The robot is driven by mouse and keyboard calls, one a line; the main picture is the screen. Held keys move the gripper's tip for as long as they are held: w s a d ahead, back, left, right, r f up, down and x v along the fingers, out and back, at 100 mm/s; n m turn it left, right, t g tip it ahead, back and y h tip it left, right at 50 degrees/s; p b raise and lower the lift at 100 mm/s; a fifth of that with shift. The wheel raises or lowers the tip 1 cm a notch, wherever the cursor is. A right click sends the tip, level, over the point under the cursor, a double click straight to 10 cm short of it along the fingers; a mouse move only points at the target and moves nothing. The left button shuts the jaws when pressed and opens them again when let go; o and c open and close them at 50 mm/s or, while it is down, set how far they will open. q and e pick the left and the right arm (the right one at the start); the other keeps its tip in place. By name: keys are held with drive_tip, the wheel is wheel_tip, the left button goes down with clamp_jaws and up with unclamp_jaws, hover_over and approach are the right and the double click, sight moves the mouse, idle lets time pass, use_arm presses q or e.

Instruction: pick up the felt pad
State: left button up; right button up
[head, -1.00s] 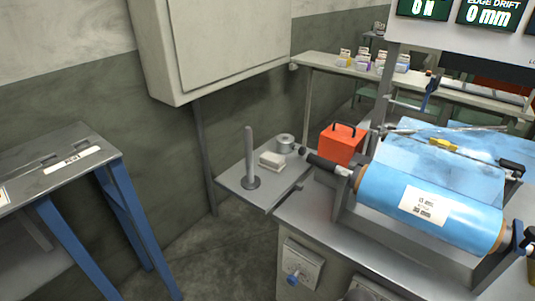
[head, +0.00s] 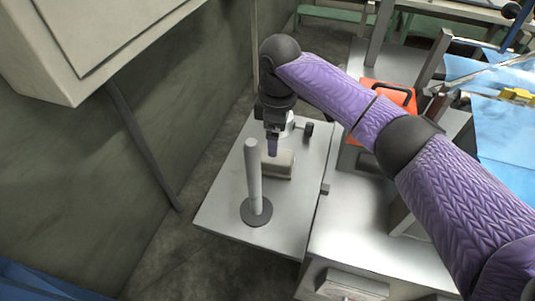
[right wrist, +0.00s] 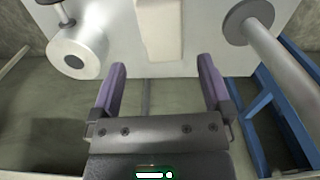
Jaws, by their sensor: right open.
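The felt pad (head: 283,165) is a small pale beige block lying on a grey side shelf (head: 225,200). In the right wrist view the pad (right wrist: 160,25) shows at the top, beyond the open fingers and roughly centred between them. My right gripper (head: 272,149) hangs over the shelf by the pad's far left end and hides part of it. In the right wrist view the right gripper (right wrist: 163,66) is open with nothing between its fingers. My left gripper is not in view.
An upright grey post (head: 254,175) on a round base stands just left of the pad. A metal roll (right wrist: 77,52) sits on the other side. A red box (head: 396,95) and a machine with blue film (head: 500,125) are at right. The shelf's front is bare.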

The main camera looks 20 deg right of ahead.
drive_tip(key=f+b, duration=0.1)
drive_tip(key=f, duration=0.1)
drive_tip(key=f+b, duration=0.1)
drive_tip(key=f, duration=0.2)
drive_tip(key=f+b, duration=0.2)
drive_tip(key=shift+a+f, duration=0.15)
drive_tip(key=shift+a, duration=0.2)
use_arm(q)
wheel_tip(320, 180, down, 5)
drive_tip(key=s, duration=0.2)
use_arm(e)
drive_tip(key=shift+f, duration=0.35)
drive_tip(key=shift+r, duration=0.25)
drive_tip(key=c, duration=1.2)
wheel_tip(320, 180, up, 9)
drive_tip(key=p, duration=0.5)
drive_tip(key=shift+r, duration=0.6)
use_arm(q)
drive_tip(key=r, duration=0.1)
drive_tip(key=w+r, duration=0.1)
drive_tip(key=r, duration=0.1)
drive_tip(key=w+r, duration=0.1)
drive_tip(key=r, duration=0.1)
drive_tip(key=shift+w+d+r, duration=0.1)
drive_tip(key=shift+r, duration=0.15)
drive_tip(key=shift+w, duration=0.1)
use_arm(e)
drive_tip(key=shift+w+f, duration=0.1)
